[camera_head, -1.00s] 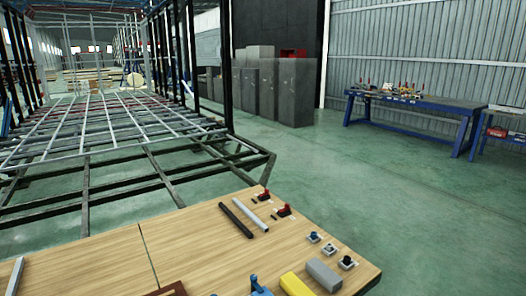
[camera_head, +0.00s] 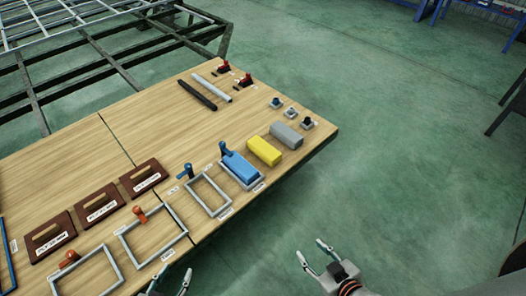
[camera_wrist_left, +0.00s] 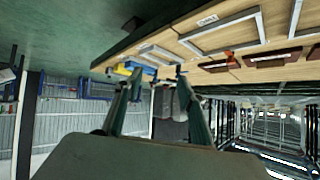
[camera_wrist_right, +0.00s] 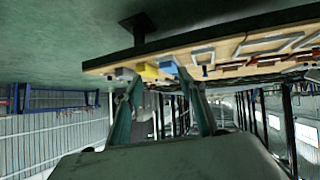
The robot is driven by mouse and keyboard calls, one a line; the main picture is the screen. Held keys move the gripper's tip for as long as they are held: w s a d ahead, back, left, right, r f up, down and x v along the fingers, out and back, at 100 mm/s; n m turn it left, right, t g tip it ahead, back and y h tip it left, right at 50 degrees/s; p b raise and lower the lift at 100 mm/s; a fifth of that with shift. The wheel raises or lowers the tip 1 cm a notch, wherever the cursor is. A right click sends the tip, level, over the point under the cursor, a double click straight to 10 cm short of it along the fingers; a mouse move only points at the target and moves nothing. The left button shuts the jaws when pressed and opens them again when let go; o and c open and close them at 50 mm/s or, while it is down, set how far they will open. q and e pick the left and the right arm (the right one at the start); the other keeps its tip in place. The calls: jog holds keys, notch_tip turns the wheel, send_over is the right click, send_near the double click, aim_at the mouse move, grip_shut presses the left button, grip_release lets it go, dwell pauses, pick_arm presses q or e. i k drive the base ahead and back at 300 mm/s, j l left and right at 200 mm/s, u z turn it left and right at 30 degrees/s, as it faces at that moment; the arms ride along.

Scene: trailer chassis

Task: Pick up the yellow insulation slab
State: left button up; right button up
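The yellow insulation slab (camera_head: 264,150) lies flat on the wooden table (camera_head: 150,110) near its right end, between a blue slab (camera_head: 241,167) and a grey slab (camera_head: 286,134). It also shows in the right wrist view (camera_wrist_right: 149,71), beyond the fingers, and in the left wrist view (camera_wrist_left: 122,70). My right gripper (camera_head: 310,256) is open and empty, off the table's front edge and apart from the slab. My left gripper (camera_head: 170,280) is at the bottom edge of the head view, open and empty. Its fingers (camera_wrist_left: 155,85) stand apart in the left wrist view.
Grey rectangular frames (camera_head: 208,195), blue and orange clamp-like tools (camera_head: 140,215) and dark red blocks (camera_head: 98,204) lie along the table. A black rod (camera_head: 197,95) and small dark fittings (camera_head: 291,112) are farther back. The green floor (camera_head: 400,150) to the right is clear.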

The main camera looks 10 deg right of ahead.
aim_at(268, 155)
jog(key=u, duration=0.3)
jog(key=i+l+u, duration=0.15)
jog(key=l+u, duration=0.15)
jog(key=l, duration=0.15)
jog(key=i+l+u, duration=0.1)
jog(key=l+u, duration=0.2)
jog(key=l, duration=0.15)
jog(key=l+u, duration=0.1)
jog(key=l, duration=0.35)
jog(key=i+l+u, duration=0.1)
jog(key=l, duration=0.4)
jog(key=i+l, duration=0.1)
jog(key=l, duration=1)
jog(key=i+l+u, duration=0.1)
jog(key=l, duration=1)
